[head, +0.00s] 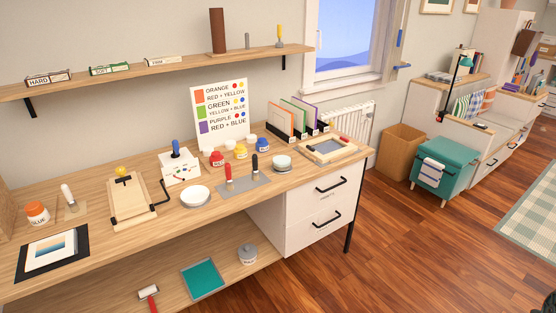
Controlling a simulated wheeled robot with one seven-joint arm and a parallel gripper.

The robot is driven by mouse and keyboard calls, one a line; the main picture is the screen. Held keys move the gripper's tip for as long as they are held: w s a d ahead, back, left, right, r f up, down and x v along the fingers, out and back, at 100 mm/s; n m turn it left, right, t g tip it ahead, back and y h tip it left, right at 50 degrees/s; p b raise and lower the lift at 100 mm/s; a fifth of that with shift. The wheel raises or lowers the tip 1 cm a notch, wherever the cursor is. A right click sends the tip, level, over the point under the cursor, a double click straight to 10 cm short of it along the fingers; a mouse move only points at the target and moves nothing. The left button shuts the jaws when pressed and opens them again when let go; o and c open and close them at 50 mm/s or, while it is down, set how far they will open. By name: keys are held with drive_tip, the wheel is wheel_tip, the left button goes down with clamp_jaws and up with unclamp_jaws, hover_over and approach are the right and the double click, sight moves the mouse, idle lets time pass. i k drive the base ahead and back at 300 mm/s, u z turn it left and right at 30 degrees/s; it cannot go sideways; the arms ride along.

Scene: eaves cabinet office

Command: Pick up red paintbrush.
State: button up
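A slim tool with a red handle (228,172) stands upright on a grey mat (258,181) in the middle of the desk. It is the closest match to the red paintbrush, but its tip is too small to tell whether it has bristles. A similar tool with a black handle (254,162) stands to its right on the same mat. My gripper is not recognisable in the head view.
The wooden desk (95,245) also holds a white bowl (195,196), paint jars (240,151), a clamp board (130,203) and a framed screen (328,151). A wall shelf (190,63) hangs above. Drawers (318,205) stand under the desk's right end. Wood floor (400,250) is clear at right.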

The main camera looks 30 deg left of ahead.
sight(228, 181)
drive_tip(key=u, duration=0.2)
drive_tip(key=i, duration=1.7)
drive_tip(key=u, duration=1.05)
drive_tip(key=i, duration=0.9)
drive_tip(key=u, duration=1.65)
drive_tip(key=i, duration=0.7)
drive_tip(key=u, duration=0.55)
